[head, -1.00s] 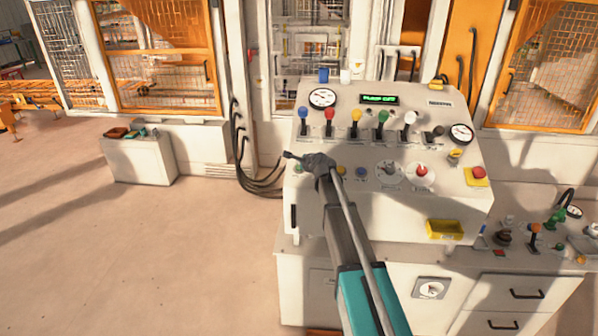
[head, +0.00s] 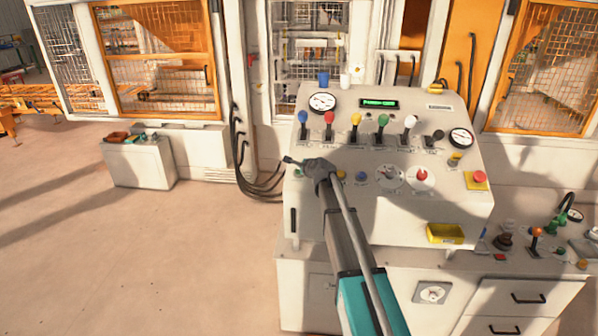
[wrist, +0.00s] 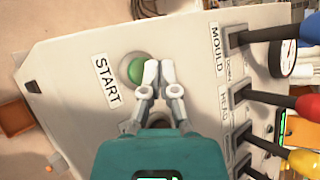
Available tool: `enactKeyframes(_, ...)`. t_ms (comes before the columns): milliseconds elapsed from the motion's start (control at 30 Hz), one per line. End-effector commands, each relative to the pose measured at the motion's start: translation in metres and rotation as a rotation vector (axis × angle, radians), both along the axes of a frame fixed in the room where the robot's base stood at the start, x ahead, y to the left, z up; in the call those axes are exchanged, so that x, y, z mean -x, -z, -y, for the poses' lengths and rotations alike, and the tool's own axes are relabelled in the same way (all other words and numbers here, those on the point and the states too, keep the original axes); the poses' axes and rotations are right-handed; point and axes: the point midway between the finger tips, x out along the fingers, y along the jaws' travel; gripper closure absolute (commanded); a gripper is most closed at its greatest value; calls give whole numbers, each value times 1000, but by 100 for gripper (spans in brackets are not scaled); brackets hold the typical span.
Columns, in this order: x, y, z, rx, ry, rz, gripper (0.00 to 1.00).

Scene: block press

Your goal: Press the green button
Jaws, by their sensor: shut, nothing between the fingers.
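The green button (wrist: 133,69) is round and sits in a pale ring on the sloped panel, beside the START label (wrist: 107,81). My gripper (wrist: 159,72) is shut and empty, its fingertips side by side over the button's right edge in the wrist view. Part of the button is hidden behind them. I cannot tell whether the tips touch it. In the head view my gripper (head: 288,160) is over the left edge of the console (head: 440,205), with the button small and barely visible below it.
A row of levers with coloured knobs, including a blue one (head: 303,117) and a red one (head: 329,117), stands above my gripper. A red button on a yellow plate (head: 478,178) is at the right. A yellow tray (head: 445,233) is low on the front. Open floor lies left.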

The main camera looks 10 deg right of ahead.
Motion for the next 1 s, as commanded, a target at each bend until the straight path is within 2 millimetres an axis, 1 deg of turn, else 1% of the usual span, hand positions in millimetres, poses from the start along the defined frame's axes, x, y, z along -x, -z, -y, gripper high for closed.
enactKeyframes(567,0,0,0,0,0,0,100)
enactKeyframes(1000,-3,8,0,0,0,0,100)
